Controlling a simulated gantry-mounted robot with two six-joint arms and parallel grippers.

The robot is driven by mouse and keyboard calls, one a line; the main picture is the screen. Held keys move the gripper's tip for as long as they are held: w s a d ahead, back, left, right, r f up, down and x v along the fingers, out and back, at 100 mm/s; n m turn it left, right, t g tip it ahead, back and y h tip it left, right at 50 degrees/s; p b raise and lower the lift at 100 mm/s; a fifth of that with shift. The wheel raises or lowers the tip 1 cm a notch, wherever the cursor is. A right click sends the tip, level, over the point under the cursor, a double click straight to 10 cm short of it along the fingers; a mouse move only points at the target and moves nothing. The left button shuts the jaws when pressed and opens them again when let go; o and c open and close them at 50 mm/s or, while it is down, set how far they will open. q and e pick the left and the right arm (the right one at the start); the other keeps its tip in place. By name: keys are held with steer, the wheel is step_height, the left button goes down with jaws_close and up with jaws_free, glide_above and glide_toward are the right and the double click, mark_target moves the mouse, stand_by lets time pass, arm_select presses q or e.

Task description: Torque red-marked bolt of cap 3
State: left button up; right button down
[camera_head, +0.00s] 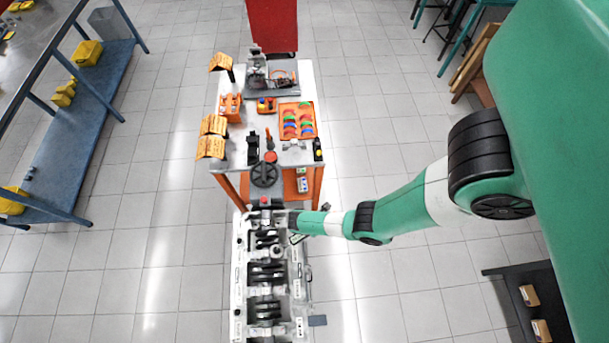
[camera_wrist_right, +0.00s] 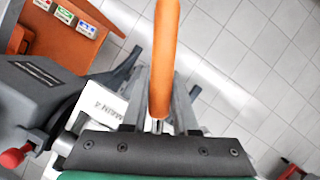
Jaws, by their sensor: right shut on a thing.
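The grey engine block (camera_head: 239,275) stands at the bottom middle of the head view, with several dark crank parts showing in its open top. My right gripper (camera_head: 291,223) is over the block's far end, at its right side. In the right wrist view my right gripper (camera_wrist_right: 158,108) is shut on a tool with an orange handle (camera_wrist_right: 165,50). The handle points up and away from the jaws. A white face marked "MAIN 4" (camera_wrist_right: 100,108) lies just left of the jaws. Cap 3 and a red-marked bolt cannot be made out. My left gripper is in neither view.
A parts cart (camera_head: 290,160) with orange trays (camera_head: 297,121) and yellow-orange boxes stands beyond the block. A dark round part (camera_head: 265,174) is at its near edge. A blue-framed bench (camera_head: 75,130) is at left. A dark low shelf (camera_head: 520,300) is at lower right. Open floor lies between.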

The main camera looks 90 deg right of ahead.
steer(key=shift+s+a+p, duration=0.2)
steer(key=shift+a+p, duration=0.05)
steer(key=shift+p, duration=0.35)
stand_by(0.7)
steer(key=shift+w+d+n+t+h+b, duration=0.3)
steer(key=shift+w+d+n+h+b, duration=0.15)
steer(key=shift+w+d+n, duration=0.85)
stand_by(1.8)
